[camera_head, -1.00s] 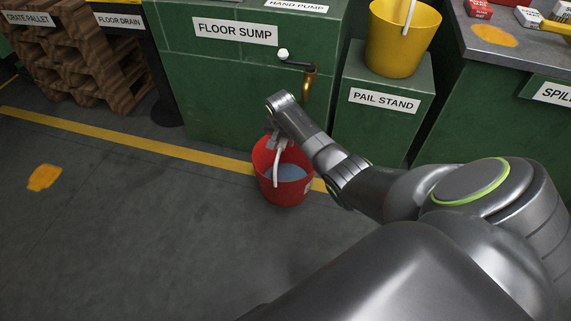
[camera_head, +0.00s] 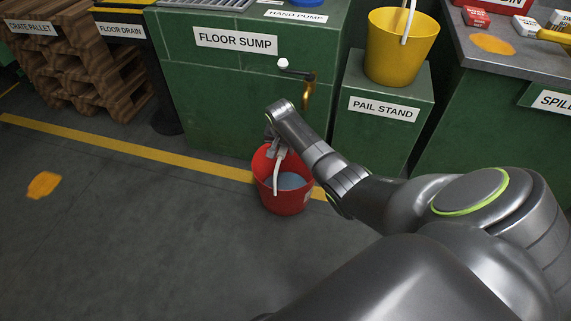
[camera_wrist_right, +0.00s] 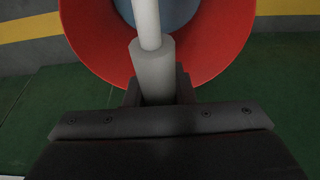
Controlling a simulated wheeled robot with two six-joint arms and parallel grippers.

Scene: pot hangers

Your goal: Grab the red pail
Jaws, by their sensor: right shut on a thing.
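The red pail (camera_head: 291,203) stands below the spout of the floor sump, with grey-blue liquid inside and a white handle raised over it. My right gripper (camera_head: 277,152) is at the top of this handle, above the pail's opening. In the right wrist view, the gripper (camera_wrist_right: 157,88) is shut on the white grip of the handle, and the red pail (camera_wrist_right: 225,40) shows behind it. Whether the pail touches the floor is hard to tell. My left gripper is not in view.
The green floor sump cabinet (camera_head: 220,85) with a brass spout (camera_head: 307,95) stands behind the pail. A yellow pail (camera_head: 400,50) sits on the pail stand (camera_head: 385,135) to the right. A wooden crate pallet (camera_head: 75,75) is at the back left.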

